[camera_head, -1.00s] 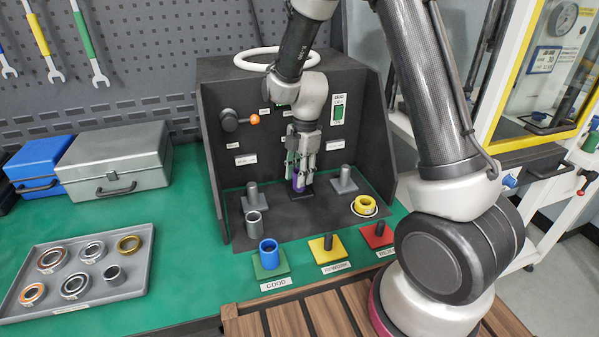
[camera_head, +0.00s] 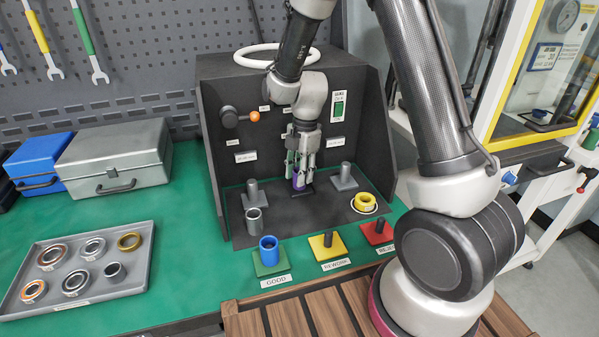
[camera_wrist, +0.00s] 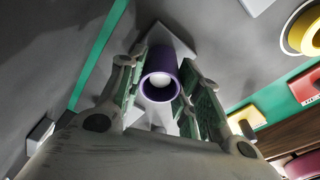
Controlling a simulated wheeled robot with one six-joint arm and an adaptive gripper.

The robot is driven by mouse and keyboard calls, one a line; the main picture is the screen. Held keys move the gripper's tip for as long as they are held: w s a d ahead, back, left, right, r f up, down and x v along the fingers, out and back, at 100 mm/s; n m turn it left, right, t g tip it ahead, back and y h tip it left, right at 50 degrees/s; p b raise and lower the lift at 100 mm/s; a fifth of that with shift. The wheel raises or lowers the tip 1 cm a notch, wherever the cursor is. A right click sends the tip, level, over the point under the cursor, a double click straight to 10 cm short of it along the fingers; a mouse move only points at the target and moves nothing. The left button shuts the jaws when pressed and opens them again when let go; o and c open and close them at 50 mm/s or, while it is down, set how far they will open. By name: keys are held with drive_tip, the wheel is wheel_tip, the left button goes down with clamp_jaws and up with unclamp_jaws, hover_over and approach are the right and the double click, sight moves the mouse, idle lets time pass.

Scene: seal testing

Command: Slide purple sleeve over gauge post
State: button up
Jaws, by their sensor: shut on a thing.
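The purple sleeve (camera_head: 299,182) is upright between the fingers of my gripper (camera_head: 301,172), low in the dark booth over a small dark base (camera_head: 302,193). In the wrist view my gripper (camera_wrist: 165,100) has its fingers on either side of the purple sleeve (camera_wrist: 158,92), and I look into its open end. A pale rounded end shows inside the bore, which looks like a post top within the sleeve. The sleeve and fingers hide the post itself in the head view. I cannot tell whether the sleeve's lower end touches the base.
Grey posts stand left (camera_head: 253,191) and right (camera_head: 344,176) of my gripper. A grey sleeve (camera_head: 255,221) and a yellow sleeve (camera_head: 366,202) are nearer the front. Green (camera_head: 267,268), yellow (camera_head: 326,252) and red (camera_head: 375,238) stands line the front. A parts tray (camera_head: 128,285) lies left.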

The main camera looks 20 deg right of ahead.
drive_tip(key=shift+f, duration=0.1)
drive_tip(key=o, duration=1.2)
drive_tip(key=shift+o, duration=0.2)
wheel_tip(320, 180, up, 9)
drive_tip(key=shift+r, duration=0.1)
